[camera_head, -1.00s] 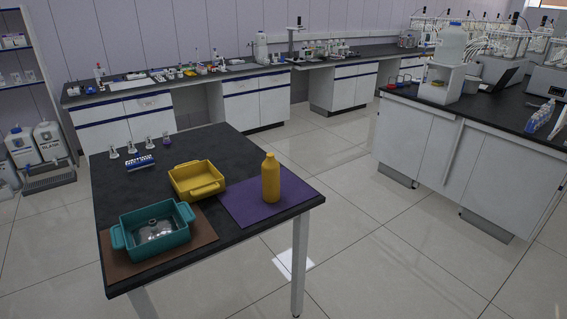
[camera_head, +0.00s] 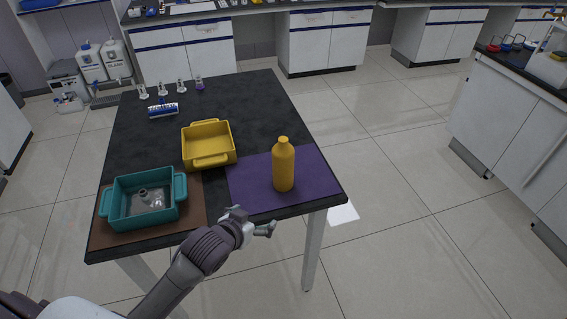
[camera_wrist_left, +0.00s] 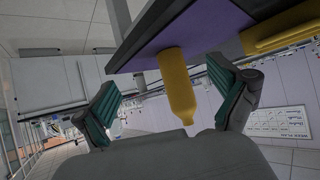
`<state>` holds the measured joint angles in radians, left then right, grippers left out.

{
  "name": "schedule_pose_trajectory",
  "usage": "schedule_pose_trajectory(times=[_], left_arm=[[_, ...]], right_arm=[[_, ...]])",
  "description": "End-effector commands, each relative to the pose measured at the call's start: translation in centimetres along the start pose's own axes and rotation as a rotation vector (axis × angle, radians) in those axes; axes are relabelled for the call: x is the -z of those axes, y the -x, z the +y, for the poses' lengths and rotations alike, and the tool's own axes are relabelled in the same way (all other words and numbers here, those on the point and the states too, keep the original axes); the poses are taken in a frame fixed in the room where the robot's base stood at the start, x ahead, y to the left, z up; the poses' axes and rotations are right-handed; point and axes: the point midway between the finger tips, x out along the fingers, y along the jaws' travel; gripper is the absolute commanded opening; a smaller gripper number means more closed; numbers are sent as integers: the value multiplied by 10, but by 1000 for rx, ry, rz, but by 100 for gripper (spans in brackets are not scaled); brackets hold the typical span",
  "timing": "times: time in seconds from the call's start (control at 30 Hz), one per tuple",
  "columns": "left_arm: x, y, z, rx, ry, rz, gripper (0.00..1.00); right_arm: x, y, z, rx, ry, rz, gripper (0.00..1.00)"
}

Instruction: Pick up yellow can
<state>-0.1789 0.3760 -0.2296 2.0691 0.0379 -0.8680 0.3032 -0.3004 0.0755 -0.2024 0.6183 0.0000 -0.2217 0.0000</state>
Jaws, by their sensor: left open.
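The yellow can (camera_head: 283,166), shaped like a bottle with a narrow neck, stands upright on the purple mat (camera_head: 248,181) at the table's right front. My left gripper (camera_head: 256,223) is at the front edge of the table, nearer to me and a little left of the can, apart from it. In the left wrist view, the gripper's two teal-padded fingers (camera_wrist_left: 165,105) are spread wide. The yellow can (camera_wrist_left: 178,82) shows beyond them, nearer the right finger, with nothing held. My right gripper is not in view.
A yellow tray (camera_head: 208,162) stands left of the can. A teal tray (camera_head: 147,222) holding a clear item sits on a brown mat (camera_head: 195,221). A blue rack (camera_head: 163,110) and several small flasks are at the back.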

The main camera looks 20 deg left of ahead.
Motion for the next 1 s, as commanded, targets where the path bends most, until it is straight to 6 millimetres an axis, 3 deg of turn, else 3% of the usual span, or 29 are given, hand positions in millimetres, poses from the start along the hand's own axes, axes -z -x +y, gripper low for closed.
schedule_pose_trajectory(times=[0.03, 0.1, 0.2, 0.3, 0.7, 1.0], left_arm=[[31, 4, -3, -8, -6, 70, 97], [64, 3, -6, -24, -4, 158, 97], [97, 1, -11, -46, 0, 254, 97], [116, -3, -13, -61, 5, 305, 97], [142, -68, -10, -65, 7, 318, 97], [148, -88, -10, -64, 5, 316, 97]], right_arm=[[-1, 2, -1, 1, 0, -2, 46], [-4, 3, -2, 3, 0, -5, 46], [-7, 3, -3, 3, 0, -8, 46], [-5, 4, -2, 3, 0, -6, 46], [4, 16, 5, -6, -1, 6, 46], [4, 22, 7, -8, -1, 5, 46]])
